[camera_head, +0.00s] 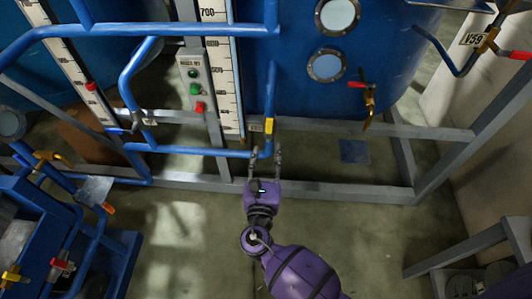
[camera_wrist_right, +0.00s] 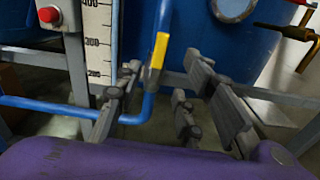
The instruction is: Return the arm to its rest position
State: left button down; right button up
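My right arm, purple, reaches up from the bottom of the head view. Its gripper (camera_head: 265,155) is open, with the two dark fingers apart and nothing between them that I can make out. A valve with a yellow handle (camera_head: 269,125) on a vertical blue pipe is just beyond the fingertips. In the right wrist view the gripper (camera_wrist_right: 163,78) also shows open, and the yellow handle (camera_wrist_right: 158,50) appears in the gap between the fingers. I cannot tell the exact distance between them. My left gripper is not in view.
A grey frame (camera_head: 330,188) and large blue tank (camera_head: 300,90) stand ahead. A button box (camera_head: 193,75) is left of the gauge (camera_head: 226,85). A red-handled valve (camera_head: 368,98) is to the right. Blue pipework fills the left. Floor (camera_head: 190,235) beside my arm is clear.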

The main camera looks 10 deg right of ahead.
dwell(0.3)
